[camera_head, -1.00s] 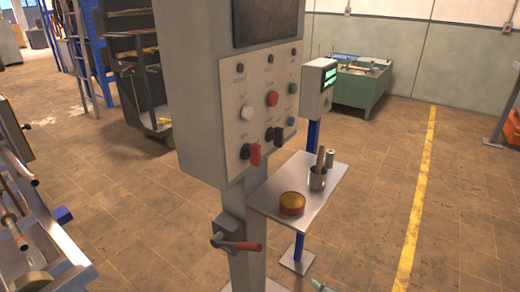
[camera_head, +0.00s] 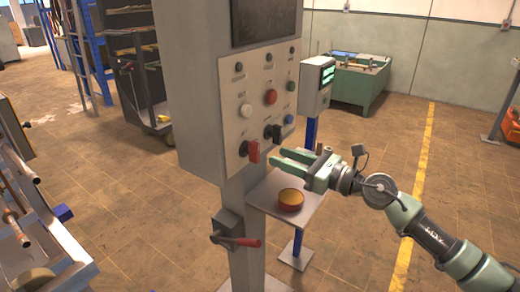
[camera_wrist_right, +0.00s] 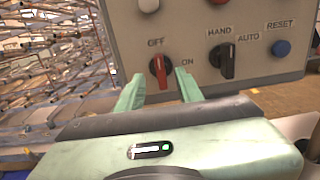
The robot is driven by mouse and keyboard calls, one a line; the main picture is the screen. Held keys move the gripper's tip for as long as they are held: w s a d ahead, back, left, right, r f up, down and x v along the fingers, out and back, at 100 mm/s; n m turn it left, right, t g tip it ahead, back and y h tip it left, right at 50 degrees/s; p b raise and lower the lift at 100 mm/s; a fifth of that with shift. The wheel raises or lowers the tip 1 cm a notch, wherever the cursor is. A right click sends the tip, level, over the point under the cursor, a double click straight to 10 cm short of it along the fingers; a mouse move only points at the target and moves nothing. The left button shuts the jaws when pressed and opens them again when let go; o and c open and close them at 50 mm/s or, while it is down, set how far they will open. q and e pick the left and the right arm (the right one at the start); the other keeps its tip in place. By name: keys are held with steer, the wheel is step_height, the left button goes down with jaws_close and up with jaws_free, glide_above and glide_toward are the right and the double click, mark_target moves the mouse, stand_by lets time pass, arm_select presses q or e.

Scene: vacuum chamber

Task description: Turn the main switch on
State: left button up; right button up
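The main switch is a red rotary knob (camera_head: 252,150) at the lower left of the grey control panel. In the right wrist view the red knob (camera_wrist_right: 159,71) stands nearly upright and points at OFF, with ON to its right. My right gripper (camera_head: 277,157) is open in front of the panel's lower edge, to the right of the knob in the head view. In the wrist view the fingers of my right gripper (camera_wrist_right: 160,80) show on either side of the knob's lower part, apart from it as far as I can see. My left gripper is not in view.
A black HAND/AUTO knob (camera_wrist_right: 227,62) and a blue RESET button (camera_wrist_right: 282,48) sit right of the switch. Below are a red-handled lever (camera_head: 238,241) and a small shelf (camera_head: 262,196) with a red-and-yellow round tin (camera_head: 290,199).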

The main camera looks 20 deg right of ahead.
mark_target(259, 149)
steer(key=p+x, duration=0.2)
steer(key=x, duration=0.5)
steer(key=shift+w+a+p, duration=0.2)
steer(key=shift+w+p, duration=0.05)
steer(key=shift+p, duration=0.15)
jaws_close()
